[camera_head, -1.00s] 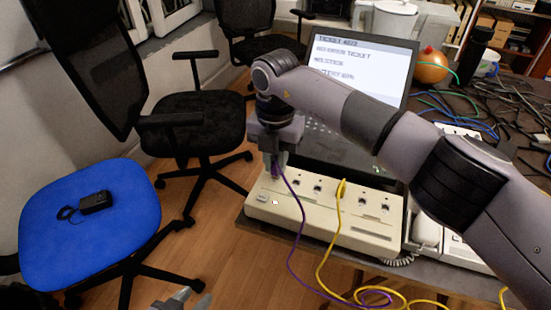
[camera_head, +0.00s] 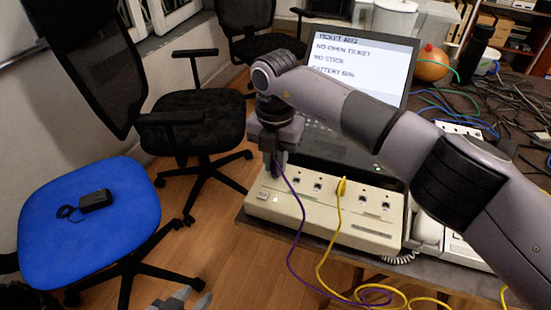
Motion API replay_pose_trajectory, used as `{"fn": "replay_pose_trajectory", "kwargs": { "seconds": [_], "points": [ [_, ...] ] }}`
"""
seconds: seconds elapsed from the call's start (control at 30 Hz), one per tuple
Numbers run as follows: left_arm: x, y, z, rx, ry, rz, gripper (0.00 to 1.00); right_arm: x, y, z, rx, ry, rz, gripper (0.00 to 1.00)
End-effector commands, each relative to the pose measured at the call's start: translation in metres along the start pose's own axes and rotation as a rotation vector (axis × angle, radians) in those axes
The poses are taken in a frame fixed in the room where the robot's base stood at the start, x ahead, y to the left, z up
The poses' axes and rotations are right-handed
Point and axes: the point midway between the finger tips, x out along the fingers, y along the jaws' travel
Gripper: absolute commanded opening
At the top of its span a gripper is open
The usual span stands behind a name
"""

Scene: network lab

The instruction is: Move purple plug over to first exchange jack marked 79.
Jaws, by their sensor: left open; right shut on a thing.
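My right gripper (camera_head: 275,168) points down over the left end of the beige exchange box (camera_head: 320,222). It is shut on the purple plug, which is mostly hidden between the fingers. The purple cable (camera_head: 303,215) runs from the fingers down over the box front. The fingertips are at or close to the box's top; I cannot tell whether the plug is in a jack. Jack markings are too small to read, so I cannot pick out 79. My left gripper (camera_head: 181,299) shows only at the bottom edge, open and empty, over the floor.
A yellow cable (camera_head: 335,225) is plugged into the box's middle. Behind stands a laptop (camera_head: 372,65) with text on its screen. A telephone (camera_head: 428,232) stands right of the box. A blue chair seat (camera_head: 75,240) bears a black adapter (camera_head: 95,200).

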Motion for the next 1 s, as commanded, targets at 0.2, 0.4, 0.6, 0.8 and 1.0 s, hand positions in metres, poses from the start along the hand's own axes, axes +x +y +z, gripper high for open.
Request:
{"fn": "replay_pose_trajectory", "kwargs": {
  "seconds": [0.2,0.4,0.6,0.8,1.0],
  "points": [
    [0.002,0.000,0.002,0.000,0.000,0.000,0.43,0.004,0.000,0.000,0.000,0.000,0.000,0.00],
    [0.001,0.000,0.002,-0.001,0.000,0.000,0.43,0.004,0.000,0.000,0.001,0.000,0.000,0.45],
    [0.001,0.000,0.002,-0.001,0.000,0.000,0.43,0.004,0.000,0.000,0.001,0.000,0.000,0.45],
    [0.000,0.002,0.000,-0.007,-0.010,0.004,0.43,-0.008,0.000,0.001,0.000,-0.003,0.001,0.45],
    [-0.001,0.002,-0.003,-0.006,-0.001,0.005,0.43,-0.043,0.000,0.001,0.000,-0.003,0.001,0.45]
  ]
}}
